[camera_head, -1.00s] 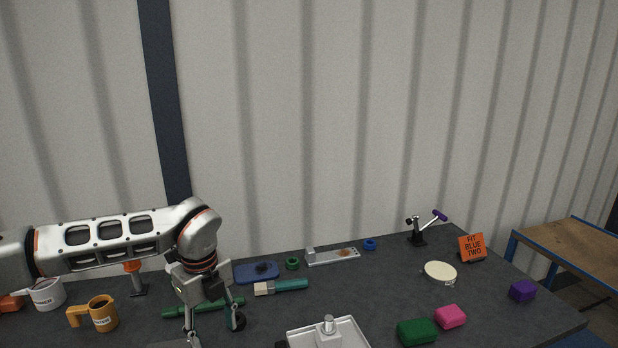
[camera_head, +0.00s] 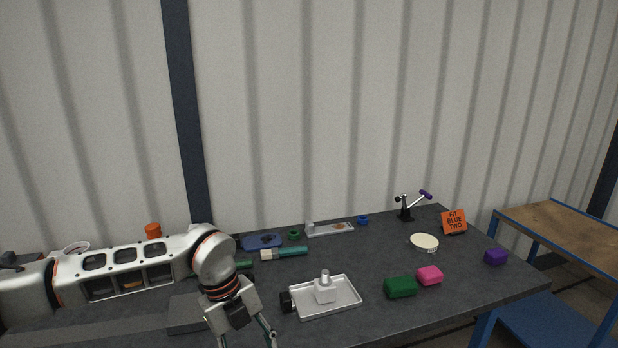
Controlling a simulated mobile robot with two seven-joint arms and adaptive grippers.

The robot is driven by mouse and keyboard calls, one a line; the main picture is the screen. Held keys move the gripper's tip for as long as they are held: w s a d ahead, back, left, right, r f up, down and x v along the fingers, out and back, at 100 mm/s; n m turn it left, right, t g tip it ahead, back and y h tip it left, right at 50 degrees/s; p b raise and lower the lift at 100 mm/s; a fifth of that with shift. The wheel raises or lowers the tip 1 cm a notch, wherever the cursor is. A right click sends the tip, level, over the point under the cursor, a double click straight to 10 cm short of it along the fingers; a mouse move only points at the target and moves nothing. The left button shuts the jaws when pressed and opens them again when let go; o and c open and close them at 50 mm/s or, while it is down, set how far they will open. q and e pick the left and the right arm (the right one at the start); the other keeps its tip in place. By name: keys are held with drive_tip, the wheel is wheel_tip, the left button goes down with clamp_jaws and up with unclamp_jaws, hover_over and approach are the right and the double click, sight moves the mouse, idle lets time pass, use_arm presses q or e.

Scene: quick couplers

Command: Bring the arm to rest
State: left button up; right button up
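My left arm (camera_head: 130,267) comes in from the left, low over the near left part of the dark table. Its gripper (camera_head: 246,339) points down at the bottom edge of the picture, left of the metal tray (camera_head: 345,306). The fingers are spread apart and nothing shows between them; their lower ends are partly cut off by the frame. A metal fitting (camera_head: 324,289) stands upright in the tray, apart from the gripper. My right gripper is not in view.
Green (camera_head: 400,287), pink (camera_head: 429,275) and purple (camera_head: 495,257) blocks lie at the right. A cream disc (camera_head: 424,241), orange sign (camera_head: 454,221) and black stand (camera_head: 405,213) are behind them. A teal-handled brush (camera_head: 285,253) lies beyond the tray. My arm hides the left side of the table.

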use_arm(q)
drive_tip(key=s+d+r+m+g+h, duration=0.1)
drive_tip(key=s+d+m+g+h, duration=0.2)
drive_tip(key=s+d+h, duration=0.75)
drive_tip(key=s+d+r+n+t+h, duration=0.25)
drive_tip(key=d+r+h, duration=0.25)
drive_tip(key=d+r, duration=0.5)
drive_tip(key=w+a+f+n+t+y, duration=0.5)
drive_tip(key=w+a+f+n+t, duration=0.4)
drive_tip(key=n+t, duration=0.8)
drive_tip(key=s+a+f+n+g+y, duration=0.2)
drive_tip(key=s+a+f+n+y, duration=0.2)
drive_tip(key=s+a+f, duration=0.3)
drive_tip(key=s+a+f+n+g+y, duration=0.2)
drive_tip(key=s+a+f+y, duration=0.5)
drive_tip(key=a+f, duration=0.6)
wheel_tip(320, 180, down, 5)
drive_tip(key=shift+s+a+f+n, duration=0.1)
drive_tip(key=shift+s+a+n, duration=0.25)
drive_tip(key=shift+n, duration=0.5)
